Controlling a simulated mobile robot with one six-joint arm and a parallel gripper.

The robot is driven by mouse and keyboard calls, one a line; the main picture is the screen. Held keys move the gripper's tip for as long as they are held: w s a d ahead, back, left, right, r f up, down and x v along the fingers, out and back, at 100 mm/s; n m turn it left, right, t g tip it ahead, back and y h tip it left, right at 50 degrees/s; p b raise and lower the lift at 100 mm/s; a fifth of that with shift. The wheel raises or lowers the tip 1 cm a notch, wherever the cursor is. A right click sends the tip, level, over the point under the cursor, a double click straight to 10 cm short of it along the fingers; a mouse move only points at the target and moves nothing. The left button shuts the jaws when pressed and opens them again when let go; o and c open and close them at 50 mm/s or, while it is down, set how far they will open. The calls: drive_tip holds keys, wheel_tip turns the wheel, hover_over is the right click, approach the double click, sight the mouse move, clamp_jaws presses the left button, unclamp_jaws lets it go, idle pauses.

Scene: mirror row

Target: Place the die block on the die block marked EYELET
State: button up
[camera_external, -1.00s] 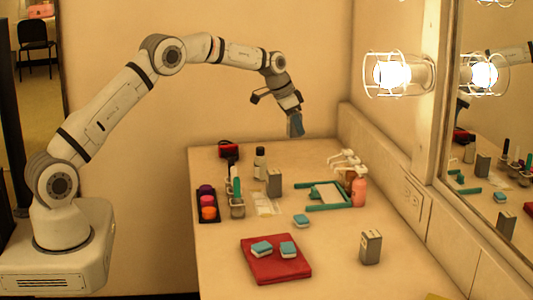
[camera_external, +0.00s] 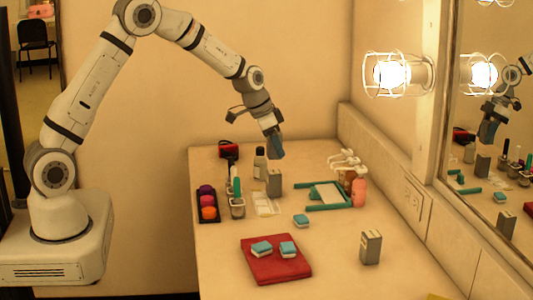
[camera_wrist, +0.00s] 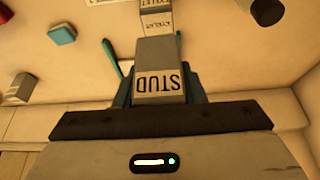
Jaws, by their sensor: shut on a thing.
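My gripper (camera_external: 276,152) hangs over the back of the counter, above a standing grey die block (camera_external: 274,183), with a gap between. In the wrist view, the teal fingers of my gripper (camera_wrist: 158,92) are shut on a grey die block marked STUD (camera_wrist: 160,85). In the external view I cannot clearly tell the held block from the fingers. Beyond it in the wrist view stands a pale block with upside-down lettering that looks like EYELET (camera_wrist: 156,20), partly hidden by the held block. Another grey block (camera_external: 371,248) stands at the front right, its label too small to read.
A red mat (camera_external: 275,272) bears blue sponges. The mirror (camera_external: 500,150) lines the right side.

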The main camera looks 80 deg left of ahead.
sight(276, 156)
drive_tip(key=shift+f, duration=2)
drive_tip(key=shift+f, duration=0.1)
drive_tip(key=shift+f, duration=0.15)
drive_tip(key=o, duration=1.1)
drive_tip(key=shift+s+r, duration=0.1)
drive_tip(key=shift+r, duration=0.4)
drive_tip(key=v, duration=1.1)
drive_tip(key=shift+s+r+b, duration=0.2)
drive_tip(key=shift+b, duration=0.2)
